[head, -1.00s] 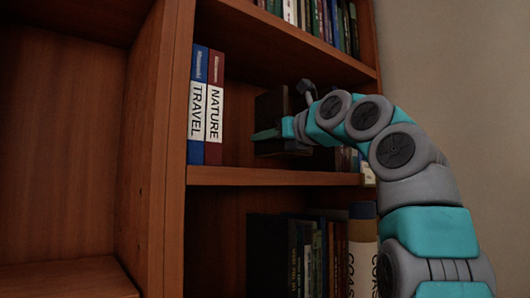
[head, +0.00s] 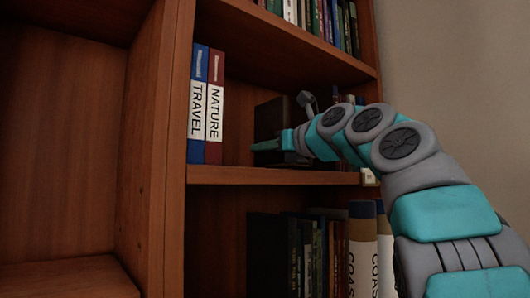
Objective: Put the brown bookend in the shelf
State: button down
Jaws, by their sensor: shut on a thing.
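The dark brown bookend (head: 270,118) is inside the middle compartment of the wooden shelf (head: 270,176), close above its board. It stands right of two upright books, with a gap between. My gripper (head: 275,142) is at the bookend's lower front, with a teal finger reaching left across it. It is shut on the bookend. The arm partly hides the bookend's right side. I cannot tell whether its base touches the board.
The blue TRAVEL book (head: 197,107) and the NATURE book (head: 215,107) stand at the compartment's left wall. More books, partly hidden, stand behind my arm. Rows of books fill the shelves above (head: 325,20) and below (head: 300,255). An empty bay (head: 60,140) is at the left.

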jog(key=shift+s+f, duration=0.15)
jog(key=shift+f, duration=0.1)
jog(key=shift+f, duration=0.2)
jog(key=c, duration=0.8)
grip_release()
jog(key=shift+d+r, duration=0.1)
jog(key=v, duration=1.1)
jog(key=shift+s+d, duration=0.25)
jog(key=shift+s, duration=0.05)
